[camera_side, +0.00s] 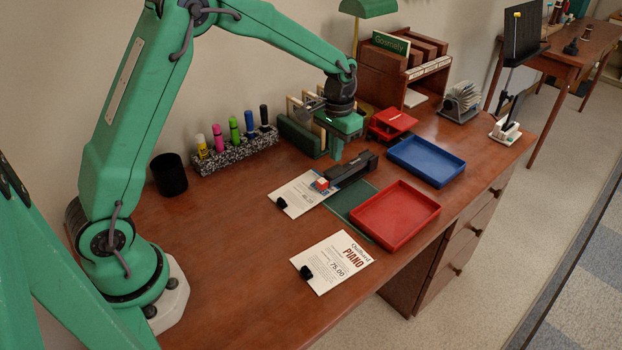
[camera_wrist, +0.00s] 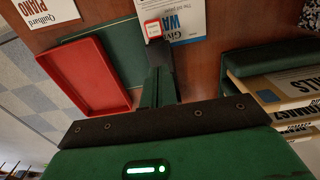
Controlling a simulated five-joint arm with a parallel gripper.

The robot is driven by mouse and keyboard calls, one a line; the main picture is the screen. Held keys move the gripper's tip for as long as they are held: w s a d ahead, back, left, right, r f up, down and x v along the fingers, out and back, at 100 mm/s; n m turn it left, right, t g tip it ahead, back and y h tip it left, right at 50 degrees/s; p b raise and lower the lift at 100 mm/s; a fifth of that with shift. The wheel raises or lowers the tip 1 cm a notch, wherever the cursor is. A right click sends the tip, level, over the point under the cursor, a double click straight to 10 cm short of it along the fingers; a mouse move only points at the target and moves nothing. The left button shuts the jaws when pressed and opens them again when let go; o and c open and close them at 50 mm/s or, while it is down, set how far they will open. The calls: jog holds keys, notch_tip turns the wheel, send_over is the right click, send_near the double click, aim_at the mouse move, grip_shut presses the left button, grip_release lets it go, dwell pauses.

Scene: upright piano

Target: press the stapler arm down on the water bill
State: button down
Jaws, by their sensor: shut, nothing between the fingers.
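The black stapler (camera_side: 352,168) lies on the desk, its red and white front end over the right edge of the water bill (camera_side: 298,196). The bill is a white sheet with blue print and a black clip at its near corner. In the wrist view, part of the bill (camera_wrist: 186,18) shows beside the red and white stapler end (camera_wrist: 153,29). My gripper (camera_side: 337,154) is shut and empty, pointing down just behind the stapler in the side view. In the wrist view my closed fingers (camera_wrist: 158,80) overlap the stapler's dark body; I cannot tell whether they touch.
A red tray (camera_side: 408,215) on a green mat (camera_side: 350,206) and a blue tray (camera_side: 427,161) lie to the right. A piano bill (camera_side: 332,262) is in front. A green file holder (camera_side: 300,137) and a marker holder (camera_side: 235,152) stand behind. The desk's left front is clear.

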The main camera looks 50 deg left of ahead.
jog(key=shift+r, duration=1.75)
jog(key=shift+r, duration=0.1)
jog(key=s+r+t, duration=0.3)
jog(key=s+r, duration=0.9)
jog(key=s, duration=0.2)
jog(key=s+t, duration=0.2)
jog(key=s, duration=1.1)
jog(key=shift+s+d+t, duration=0.25)
jog(key=shift+t, duration=0.05)
